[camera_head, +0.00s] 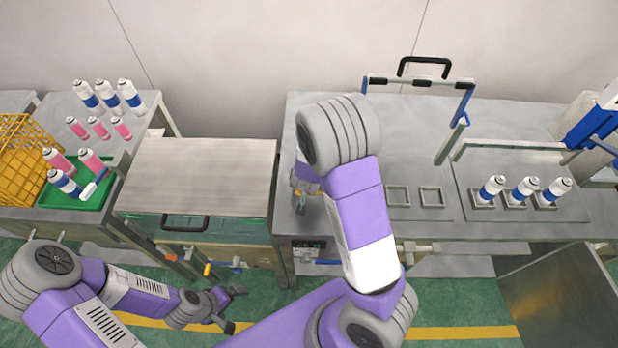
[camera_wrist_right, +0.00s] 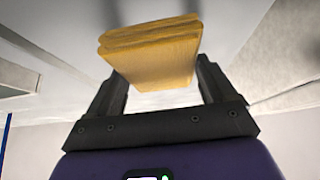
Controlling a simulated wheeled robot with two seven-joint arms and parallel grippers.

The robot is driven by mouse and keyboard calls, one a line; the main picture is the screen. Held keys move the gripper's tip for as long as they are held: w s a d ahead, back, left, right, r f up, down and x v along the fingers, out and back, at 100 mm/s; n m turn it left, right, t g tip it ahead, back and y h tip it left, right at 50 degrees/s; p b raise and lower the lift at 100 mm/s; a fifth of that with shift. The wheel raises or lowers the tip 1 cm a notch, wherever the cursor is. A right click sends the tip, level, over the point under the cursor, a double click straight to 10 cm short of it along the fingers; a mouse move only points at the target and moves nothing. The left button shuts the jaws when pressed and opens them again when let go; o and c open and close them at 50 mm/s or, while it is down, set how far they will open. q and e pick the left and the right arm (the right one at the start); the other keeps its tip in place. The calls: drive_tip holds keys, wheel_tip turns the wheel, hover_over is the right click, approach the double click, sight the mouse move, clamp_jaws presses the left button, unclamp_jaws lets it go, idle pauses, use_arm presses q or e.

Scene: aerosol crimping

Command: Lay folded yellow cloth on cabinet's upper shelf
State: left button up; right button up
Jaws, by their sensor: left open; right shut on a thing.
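The folded yellow cloth (camera_wrist_right: 150,62) shows in the right wrist view as a thick stack of layers. My right gripper (camera_wrist_right: 160,84) is shut on it, with one dark finger on each side. In the head view the cloth is not visible, and my right arm hides most of that gripper. My left gripper (camera_head: 236,309) is open and empty, low in front of the benches. A steel cabinet-like unit (camera_head: 205,175) with a flat top and a black front handle (camera_head: 185,222) stands left of centre. I cannot make out an upper shelf in either view.
A yellow wire basket (camera_head: 25,155) and a green tray (camera_head: 75,195) with cans sit on the left bench. White-and-blue cans (camera_head: 525,190) stand in holders on the right bench. A frame with a black handle (camera_head: 425,67) rises behind. The unit's flat top is clear.

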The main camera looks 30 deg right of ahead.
drive_tip(key=shift+f, duration=0.1)
drive_tip(key=o, duration=0.8)
drive_tip(key=shift+o, duration=0.2)
